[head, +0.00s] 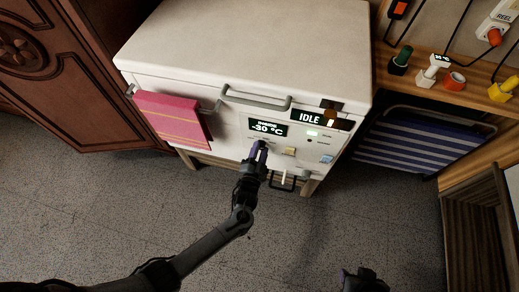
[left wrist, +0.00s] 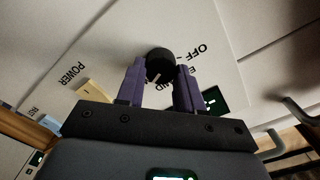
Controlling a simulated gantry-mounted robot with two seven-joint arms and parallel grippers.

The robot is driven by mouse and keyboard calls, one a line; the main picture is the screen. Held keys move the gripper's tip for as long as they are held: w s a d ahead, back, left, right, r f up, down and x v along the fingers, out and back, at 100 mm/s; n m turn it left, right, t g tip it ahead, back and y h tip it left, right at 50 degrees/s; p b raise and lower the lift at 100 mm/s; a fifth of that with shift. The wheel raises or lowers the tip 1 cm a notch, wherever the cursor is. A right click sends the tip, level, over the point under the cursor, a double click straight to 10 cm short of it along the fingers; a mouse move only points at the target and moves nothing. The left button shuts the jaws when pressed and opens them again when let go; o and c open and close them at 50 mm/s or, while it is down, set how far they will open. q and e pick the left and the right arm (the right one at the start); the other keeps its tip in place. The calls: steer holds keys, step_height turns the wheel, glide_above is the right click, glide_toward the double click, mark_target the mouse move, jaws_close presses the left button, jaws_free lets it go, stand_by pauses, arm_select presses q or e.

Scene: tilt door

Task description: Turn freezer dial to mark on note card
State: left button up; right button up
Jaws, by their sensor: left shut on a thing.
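The white freezer (head: 225,120) has a display reading -30 °C (head: 268,127) and another reading IDLE (head: 310,117) on its front. In the left wrist view a round black dial (left wrist: 159,63) with a pale pointer line sits between my left gripper's purple fingers (left wrist: 160,84). The fingers are shut on the dial, beside printed OFF lettering. In the head view my left gripper (head: 259,149) reaches the panel below the -30 °C display and hides the dial. I cannot pick out a note card for certain.
A pale switch (left wrist: 93,91) marked POWER is near the dial. A long handle (head: 255,101) and a pink towel (head: 170,117) are on the freezer front. A wooden shelf (head: 455,70) with small items stands at right. The floor in front is clear.

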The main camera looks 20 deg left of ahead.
stand_by(0.3)
arm_select(q)
steer(key=o, duration=1)
steer(key=shift+o, duration=0.2)
steer(key=shift+s, duration=0.1)
steer(key=shift+s+r, duration=0.1)
steer(key=shift+s, duration=0.2)
steer(key=s+d+p, duration=0.1)
steer(key=s+p, duration=0.2)
steer(key=s, duration=0.7)
steer(key=shift+d+p, duration=0.2)
steer(key=shift+p, duration=0.1)
